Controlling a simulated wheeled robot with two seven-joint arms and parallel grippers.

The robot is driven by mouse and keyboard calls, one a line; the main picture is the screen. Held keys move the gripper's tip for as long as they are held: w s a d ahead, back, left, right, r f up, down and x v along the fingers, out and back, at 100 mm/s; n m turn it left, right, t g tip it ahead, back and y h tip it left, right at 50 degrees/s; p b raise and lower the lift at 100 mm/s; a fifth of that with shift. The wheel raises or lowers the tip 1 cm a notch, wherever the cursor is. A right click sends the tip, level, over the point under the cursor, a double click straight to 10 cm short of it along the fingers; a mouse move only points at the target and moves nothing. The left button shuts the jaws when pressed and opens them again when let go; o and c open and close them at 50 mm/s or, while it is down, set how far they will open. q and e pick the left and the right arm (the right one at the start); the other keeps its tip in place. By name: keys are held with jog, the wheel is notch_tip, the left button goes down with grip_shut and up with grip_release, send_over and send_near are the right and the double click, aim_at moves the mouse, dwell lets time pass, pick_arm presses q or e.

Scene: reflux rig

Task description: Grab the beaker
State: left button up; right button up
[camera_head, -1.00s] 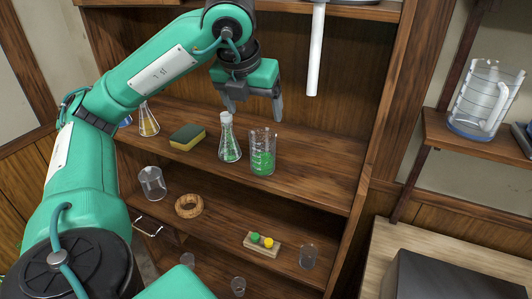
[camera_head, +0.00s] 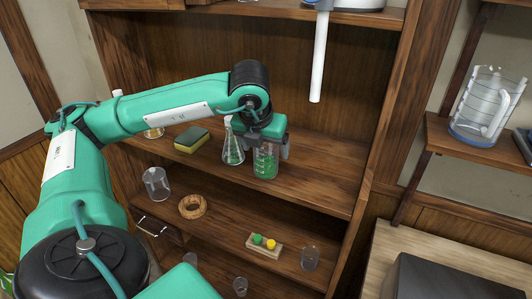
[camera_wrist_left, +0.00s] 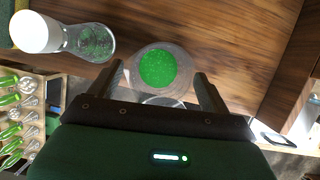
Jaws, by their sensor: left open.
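The beaker (camera_head: 265,164) holds green liquid and stands upright on the cabinet's upper shelf. In the left wrist view the beaker (camera_wrist_left: 158,70) is seen from above, between and just ahead of my two fingers. My left gripper (camera_head: 266,150) is open, with its fingers on either side of the beaker. It also shows in the left wrist view (camera_wrist_left: 160,88). I cannot tell whether a finger touches the glass. The gripper hides the beaker's upper part in the head view. My right gripper is not in view.
A stoppered conical flask (camera_head: 233,150) with green liquid stands close to the left of the beaker. A sponge (camera_head: 191,139) lies further left. A white rod (camera_head: 320,57) hangs above right. Lower shelves hold a cork ring (camera_head: 192,206) and glassware. Shelf right of the beaker is clear.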

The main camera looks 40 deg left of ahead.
pick_arm(q)
jog(key=shift+x, duration=0.8)
jog(key=shift+w+f, duration=0.1)
jog(key=c, duration=1.2)
jog(key=shift+o, duration=0.2)
jog(key=shift+r, duration=1.25)
notch_tip(320, 180, up, 17)
jog(key=p, duration=0.1)
jog(key=shift+r, duration=0.2)
